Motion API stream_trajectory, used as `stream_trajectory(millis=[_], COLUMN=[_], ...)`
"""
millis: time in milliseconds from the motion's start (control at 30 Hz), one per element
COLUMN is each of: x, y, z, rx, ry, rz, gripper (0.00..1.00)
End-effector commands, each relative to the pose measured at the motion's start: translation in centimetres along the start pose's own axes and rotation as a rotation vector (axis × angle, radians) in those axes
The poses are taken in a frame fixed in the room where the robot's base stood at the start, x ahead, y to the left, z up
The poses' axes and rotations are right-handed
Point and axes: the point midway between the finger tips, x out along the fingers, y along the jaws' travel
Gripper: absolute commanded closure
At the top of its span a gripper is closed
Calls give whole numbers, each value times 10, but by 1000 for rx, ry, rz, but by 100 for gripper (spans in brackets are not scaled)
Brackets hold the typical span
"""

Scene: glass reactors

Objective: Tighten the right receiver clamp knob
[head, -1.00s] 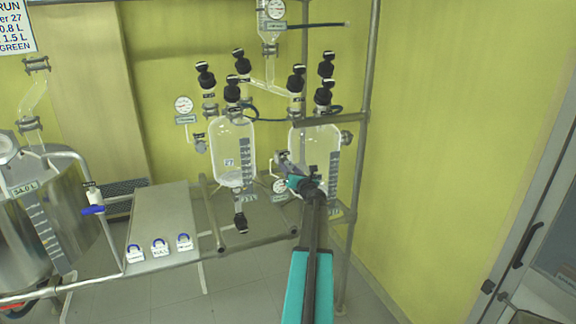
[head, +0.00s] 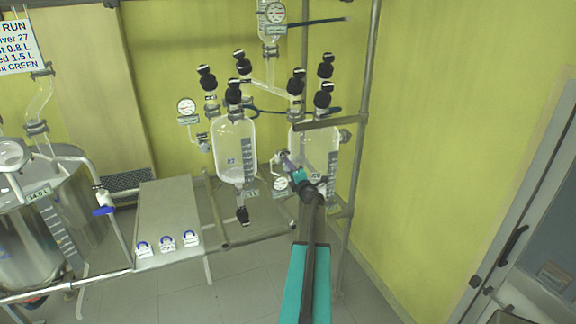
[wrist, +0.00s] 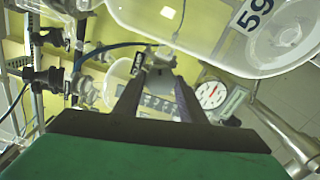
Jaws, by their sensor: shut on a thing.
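The right receiver (head: 318,150) is a clear glass vessel hanging on the metal frame. In the wrist view the glass receiver (wrist: 200,20) fills the top and bears the number 59. My gripper (head: 284,158) is at the left side of this receiver. In the wrist view my gripper (wrist: 157,68) has its two dark fingers closed around a small grey part, which appears to be the clamp knob (wrist: 156,57). The fingers hide much of it, so its turn cannot be told.
The left receiver (head: 235,148), marked 27, hangs close to the left of my gripper. A round gauge (head: 280,184) sits just below the gripper; a gauge also shows in the wrist view (wrist: 210,94). A frame post (head: 357,150) stands to the right. Hoses and black caps are above.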

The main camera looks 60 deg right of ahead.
Motion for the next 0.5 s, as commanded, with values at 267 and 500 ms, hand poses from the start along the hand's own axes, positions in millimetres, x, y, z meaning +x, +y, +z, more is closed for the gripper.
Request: stream_trajectory(millis=[267, 500], x=[1, 1], y=[4, 4], z=[-1, -1], rx=[205, 296], ry=[4, 4], rz=[4, 5], gripper=[85, 85])
